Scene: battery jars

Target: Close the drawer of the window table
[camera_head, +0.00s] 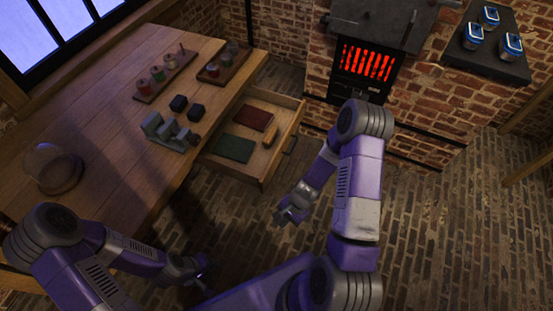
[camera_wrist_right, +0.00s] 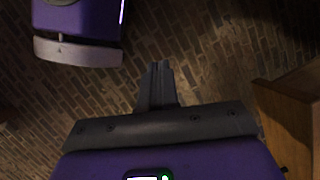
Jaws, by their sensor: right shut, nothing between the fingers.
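The window table (camera_head: 110,110) is a wooden table under the window at the left. Its drawer (camera_head: 258,178) is pulled out toward the right, with a dark handle (camera_head: 290,146) on its front. A dark red book or pad (camera_head: 253,119), a green one (camera_head: 233,148) and a small tan item (camera_head: 271,135) lie inside. My right gripper (camera_head: 290,214) is below and apart from the drawer's front, over the floor. In the right wrist view its fingers (camera_wrist_right: 160,70) are together and empty. My left gripper (camera_head: 204,268) hangs low beside the table's near edge; its jaws are too small to judge.
The tabletop holds trays of spools and weights (camera_head: 165,76), dark blocks, a grey metal device (camera_head: 168,132) and a glass dome (camera_head: 52,170). A glowing stove (camera_head: 365,62) stands behind. A dark shelf (camera_head: 488,60) holds jars. The brick floor (camera_head: 430,215) at right is clear.

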